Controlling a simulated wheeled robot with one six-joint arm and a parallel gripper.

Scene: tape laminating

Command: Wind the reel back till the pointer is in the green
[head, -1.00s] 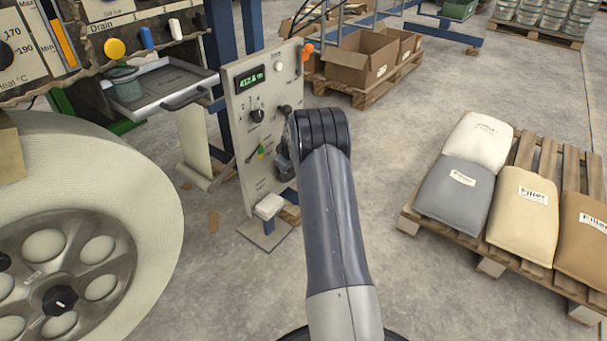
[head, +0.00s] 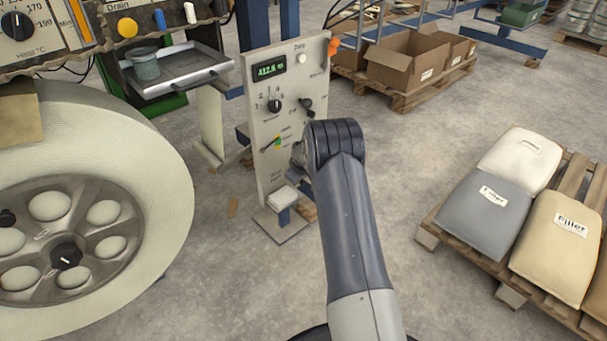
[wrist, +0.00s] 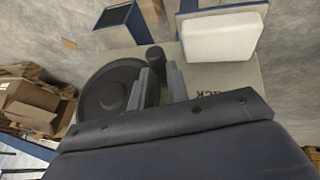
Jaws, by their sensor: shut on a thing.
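A pale upright panel (head: 268,105) carries a lit green display, several knobs and a small gauge (head: 276,143) with a thin dark pointer and a green patch. The pointer's exact place against the green is too small to tell. In the wrist view, a dark round wheel (wrist: 105,97) on the panel has an upright black crank knob (wrist: 154,59). My gripper (wrist: 160,74) is shut on this knob, with a grey finger on either side. In the head view my arm hides the gripper and most of the wheel.
A big pale roll (head: 170,170) stands at the left, below a machine with a grey tray (head: 180,68). A pallet (head: 430,240) of filler sacks is at the right. Cardboard boxes (head: 405,65) stand behind.

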